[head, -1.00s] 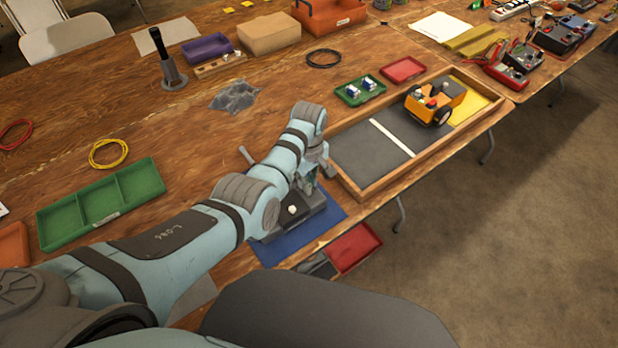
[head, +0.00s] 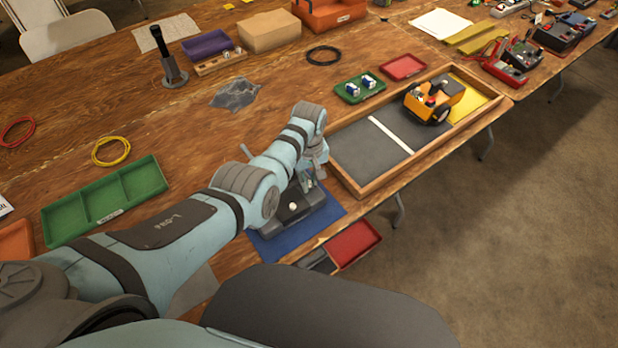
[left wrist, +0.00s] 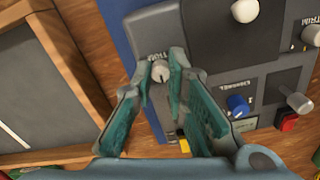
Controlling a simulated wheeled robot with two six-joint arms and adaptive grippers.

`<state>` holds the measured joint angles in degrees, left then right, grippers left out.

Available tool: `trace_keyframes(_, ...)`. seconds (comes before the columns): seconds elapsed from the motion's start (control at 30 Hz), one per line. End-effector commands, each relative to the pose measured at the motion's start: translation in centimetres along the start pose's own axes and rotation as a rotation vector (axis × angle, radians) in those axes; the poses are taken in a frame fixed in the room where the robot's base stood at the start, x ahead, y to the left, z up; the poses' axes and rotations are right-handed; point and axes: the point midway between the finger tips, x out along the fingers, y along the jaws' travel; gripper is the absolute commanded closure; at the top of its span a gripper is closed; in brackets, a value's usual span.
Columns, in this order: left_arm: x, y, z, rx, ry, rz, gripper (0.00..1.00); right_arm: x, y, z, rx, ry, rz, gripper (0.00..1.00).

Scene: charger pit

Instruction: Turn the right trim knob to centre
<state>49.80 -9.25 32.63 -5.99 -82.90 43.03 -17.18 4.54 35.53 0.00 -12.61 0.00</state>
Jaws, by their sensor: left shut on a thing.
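The dark grey controller (head: 308,207) lies on a blue mat (head: 272,247) near the table's front edge. In the left wrist view, the right trim knob (left wrist: 160,72), small and pale with a label beside it, sits at the controller's left part. My left gripper (left wrist: 166,62) is shut on this knob, one finger on either side of it. In the head view my left gripper (head: 308,180) is over the controller's right part and hides the knob. The knob's pointer direction is not clear. My right gripper is not in view.
The controller also carries another trim knob (left wrist: 312,35), a white stick ball (left wrist: 245,10), a blue channel knob (left wrist: 237,104) and a red button (left wrist: 287,122). A wooden-framed tray (head: 372,190) with an orange vehicle (head: 436,98) stands close on the right.

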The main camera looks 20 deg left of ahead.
Motion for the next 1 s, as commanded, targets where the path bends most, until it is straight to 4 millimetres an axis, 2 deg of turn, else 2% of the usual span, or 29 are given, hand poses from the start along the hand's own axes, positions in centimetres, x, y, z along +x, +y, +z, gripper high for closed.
trace_keyframes(0.03, 0.0, 0.0, -0.1, -0.001, 0.003, 0.001, 1.0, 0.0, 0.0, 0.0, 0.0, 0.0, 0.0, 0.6)
trace_keyframes(0.07, 0.0, 0.0, -0.1, -0.001, 0.003, 0.001, 0.83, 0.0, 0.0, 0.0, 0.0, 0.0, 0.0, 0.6)
trace_keyframes(0.1, 0.0, 0.0, -0.1, -0.001, 0.003, 0.001, 0.77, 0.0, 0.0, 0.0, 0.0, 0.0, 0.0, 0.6)
trace_keyframes(0.47, -0.4, 0.1, -0.1, -0.001, 0.003, 0.003, 0.77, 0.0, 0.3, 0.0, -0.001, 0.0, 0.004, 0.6)
trace_keyframes(0.63, -3.2, 0.1, -0.1, -0.002, 0.005, 0.005, 0.77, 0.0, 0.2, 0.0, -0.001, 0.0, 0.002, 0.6)
trace_keyframes(0.8, -8.2, 0.1, -0.2, -0.002, 0.005, 0.003, 0.77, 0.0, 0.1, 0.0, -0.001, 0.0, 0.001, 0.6)
trace_keyframes(0.9, -10.4, 0.1, -0.2, -0.001, 0.005, 0.003, 0.77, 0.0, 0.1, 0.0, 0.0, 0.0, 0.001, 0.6)
trace_keyframes(1.0, -11.6, 0.1, -0.1, -0.001, 0.002, 0.001, 0.77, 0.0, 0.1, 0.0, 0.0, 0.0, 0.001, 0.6)
